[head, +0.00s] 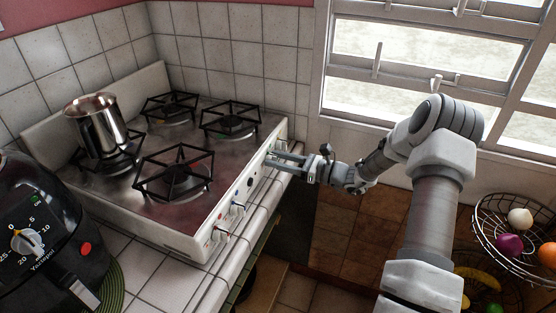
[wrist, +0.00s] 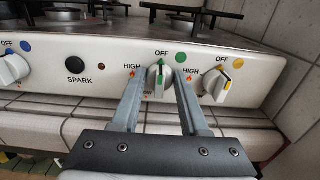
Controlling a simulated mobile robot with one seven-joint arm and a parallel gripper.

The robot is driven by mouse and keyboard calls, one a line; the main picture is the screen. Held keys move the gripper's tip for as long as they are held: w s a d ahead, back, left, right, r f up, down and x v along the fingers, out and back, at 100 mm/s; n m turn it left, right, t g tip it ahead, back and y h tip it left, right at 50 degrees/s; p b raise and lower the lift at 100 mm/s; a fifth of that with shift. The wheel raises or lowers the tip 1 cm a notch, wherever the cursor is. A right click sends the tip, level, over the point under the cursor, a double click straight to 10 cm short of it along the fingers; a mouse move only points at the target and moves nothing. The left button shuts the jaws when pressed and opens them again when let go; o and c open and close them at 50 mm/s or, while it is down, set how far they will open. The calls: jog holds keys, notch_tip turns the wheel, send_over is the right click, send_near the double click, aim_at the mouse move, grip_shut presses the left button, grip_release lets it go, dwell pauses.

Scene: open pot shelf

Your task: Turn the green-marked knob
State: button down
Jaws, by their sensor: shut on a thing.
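The green-marked knob (wrist: 160,80) is white with a green stripe and sits on the white stove front, with a green dot (wrist: 181,57) at its upper right. Its stripe stands about upright, towards the OFF label. My gripper (wrist: 159,76) has one finger on each side of the knob and is shut on it. In the head view my gripper (head: 275,157) reaches the far right end of the stove front, and its fingers mostly hide the knob there.
A yellow-marked knob (wrist: 218,84) is close on the right. A blue-marked knob (wrist: 14,68) and a black SPARK button (wrist: 75,65) are on the left. A steel pot (head: 98,125) stands on a burner of the stove (head: 150,222). A black air fryer (head: 40,235) is front left.

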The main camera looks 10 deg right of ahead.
jog(key=shift+f+n+b, duration=0.2)
jog(key=shift+n+b, duration=0.8)
jog(key=shift+s+r+n+b, duration=0.1)
jog(key=shift+r+n+b, duration=0.1)
jog(key=shift+n+b, duration=0.45)
jog(key=shift+c, duration=2.2)
grip_release()
jog(key=v, duration=1.7)
jog(key=shift+p, duration=0.35)
jog(key=shift+s+d, duration=0.15)
jog(key=shift+c, duration=0.3)
grip_shut()
